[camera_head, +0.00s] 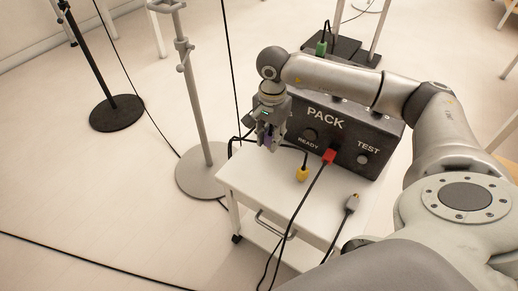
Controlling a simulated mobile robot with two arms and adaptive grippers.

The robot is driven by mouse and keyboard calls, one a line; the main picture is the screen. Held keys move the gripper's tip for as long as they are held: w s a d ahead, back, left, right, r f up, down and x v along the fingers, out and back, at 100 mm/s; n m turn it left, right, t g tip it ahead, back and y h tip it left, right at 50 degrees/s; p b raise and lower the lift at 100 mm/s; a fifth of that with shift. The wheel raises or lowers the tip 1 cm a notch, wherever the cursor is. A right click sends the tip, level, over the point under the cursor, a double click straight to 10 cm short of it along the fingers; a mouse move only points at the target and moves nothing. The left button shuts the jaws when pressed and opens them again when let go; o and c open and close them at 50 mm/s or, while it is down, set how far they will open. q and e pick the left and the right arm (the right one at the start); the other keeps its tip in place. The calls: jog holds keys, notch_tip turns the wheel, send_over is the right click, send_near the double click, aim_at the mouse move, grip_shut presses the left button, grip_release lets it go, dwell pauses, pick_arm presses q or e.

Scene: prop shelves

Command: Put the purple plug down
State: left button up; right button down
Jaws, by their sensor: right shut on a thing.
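The purple plug (267,143) shows as a small purple patch between the fingers of my right gripper (266,146). The gripper points down and is shut on the plug. It is over the back left part of a white wheeled cart (262,190), in front of the left end of a dark box marked PACK (340,124). Most of the plug is hidden by the fingers, and I cannot tell whether it touches the cart top. My left gripper is not in view.
A yellow plug (303,174) and a grey plug (352,203) lie on the cart. A red plug (329,156) is at the box front. A green plug (321,47) is behind the box. A grey stand (208,181) is left of the cart. Black cables cross the floor.

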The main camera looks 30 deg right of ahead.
jog(key=w+f, duration=0.2)
jog(key=f, duration=0.1)
jog(key=w+f, duration=0.2)
jog(key=shift+w+a+f+b, duration=0.1)
jog(key=shift+a+f+b, duration=0.15)
jog(key=shift+b, duration=0.15)
notch_tip(320, 180, down, 3)
jog(key=shift+w+f+b, duration=0.1)
jog(key=shift+w+b, duration=0.05)
jog(key=shift+b, duration=0.15)
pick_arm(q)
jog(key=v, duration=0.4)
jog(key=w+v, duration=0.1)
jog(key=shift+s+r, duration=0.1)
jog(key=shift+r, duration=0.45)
pick_arm(e)
jog(key=shift+f, duration=0.1)
jog(key=shift+f, duration=0.1)
jog(key=c, duration=1.2)
grip_release()
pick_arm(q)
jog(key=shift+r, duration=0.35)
pick_arm(e)
jog(key=shift+o, duration=0.2)
